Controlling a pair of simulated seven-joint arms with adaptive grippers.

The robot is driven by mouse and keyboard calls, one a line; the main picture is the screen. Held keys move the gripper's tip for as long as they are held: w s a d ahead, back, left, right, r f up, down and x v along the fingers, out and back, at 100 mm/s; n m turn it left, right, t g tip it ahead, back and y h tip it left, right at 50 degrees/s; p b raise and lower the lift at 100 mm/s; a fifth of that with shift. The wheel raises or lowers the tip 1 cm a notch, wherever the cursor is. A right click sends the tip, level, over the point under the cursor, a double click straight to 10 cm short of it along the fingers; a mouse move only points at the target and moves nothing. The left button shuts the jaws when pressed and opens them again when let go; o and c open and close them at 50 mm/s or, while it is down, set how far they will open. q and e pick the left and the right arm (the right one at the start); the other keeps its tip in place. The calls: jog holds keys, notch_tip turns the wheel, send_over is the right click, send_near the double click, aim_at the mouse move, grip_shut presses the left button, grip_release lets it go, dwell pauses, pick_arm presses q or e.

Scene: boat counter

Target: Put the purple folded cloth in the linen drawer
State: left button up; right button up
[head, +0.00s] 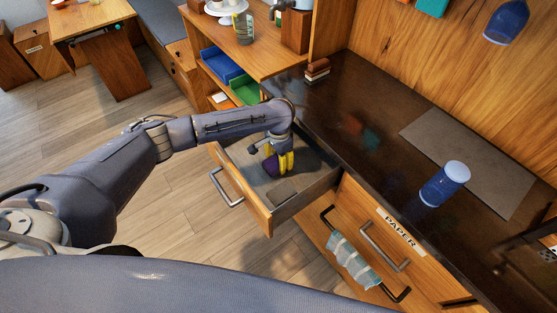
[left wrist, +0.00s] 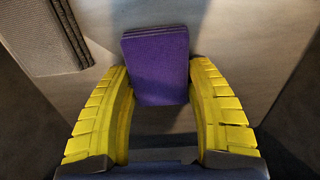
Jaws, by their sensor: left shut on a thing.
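My left gripper (head: 281,163), with yellow fingers, is shut on the purple folded cloth (head: 270,165). It holds the cloth inside the outline of an open wooden drawer (head: 257,207), over its grey floor. In the left wrist view the purple cloth (left wrist: 156,62) is a flat stack between the tips of the two yellow fingers (left wrist: 160,85). I cannot tell whether the cloth touches the drawer floor. No label shows on the open drawer's front from here. My right gripper is not in view.
A grey-brown folded stack (head: 284,191) lies in the drawer near its front right. A drawer labelled PAPER (head: 398,232) is to the right, with a striped towel (head: 352,260) on a rail. A blue cup (head: 444,184) stands on the dark counter (head: 375,110).

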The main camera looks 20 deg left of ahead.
aim_at(278, 160)
pick_arm(q)
jog(key=shift+f, duration=0.1)
jog(key=o, duration=1)
notch_tip(278, 160, up, 12)
dwell(0.4)
